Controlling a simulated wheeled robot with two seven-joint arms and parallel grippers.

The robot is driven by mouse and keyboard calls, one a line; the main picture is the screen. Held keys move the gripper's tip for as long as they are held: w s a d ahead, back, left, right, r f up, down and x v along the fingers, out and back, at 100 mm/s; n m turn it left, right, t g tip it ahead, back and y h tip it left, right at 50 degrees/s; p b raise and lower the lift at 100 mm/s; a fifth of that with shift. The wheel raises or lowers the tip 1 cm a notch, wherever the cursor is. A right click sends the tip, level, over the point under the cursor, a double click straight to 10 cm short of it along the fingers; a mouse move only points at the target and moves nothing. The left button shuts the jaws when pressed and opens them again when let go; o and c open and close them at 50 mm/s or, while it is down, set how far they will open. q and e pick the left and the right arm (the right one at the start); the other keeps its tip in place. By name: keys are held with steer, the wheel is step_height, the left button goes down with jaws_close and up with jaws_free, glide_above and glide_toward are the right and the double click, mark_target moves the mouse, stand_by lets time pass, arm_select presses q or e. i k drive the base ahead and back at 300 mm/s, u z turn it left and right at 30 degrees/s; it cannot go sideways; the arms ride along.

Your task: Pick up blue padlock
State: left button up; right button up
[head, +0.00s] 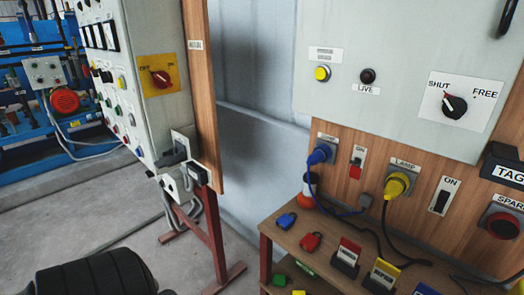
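The blue padlock (286,221) lies on the brown wooden shelf (274,237) near its left edge, in the lower middle of the head view. A red padlock (311,241) lies just to its right and nearer to me, apart from it. Nothing covers the blue padlock. Neither of my grippers can be seen. A dark ribbed part at the bottom left seems to be my own arm, with no fingers showing.
Tag holders (347,257) stand right of the padlocks, and an orange and white container (309,190) behind them. A blue plug (320,154) and a yellow plug (399,185) trail cables onto the shelf. Green blocks (279,280) sit lower down. A grey cabinet (400,80) overhangs the back.

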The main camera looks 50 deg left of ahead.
mark_target(286, 221)
steer(key=z, duration=0.1)
steer(key=i, duration=0.9)
steer(key=u, duration=0.7)
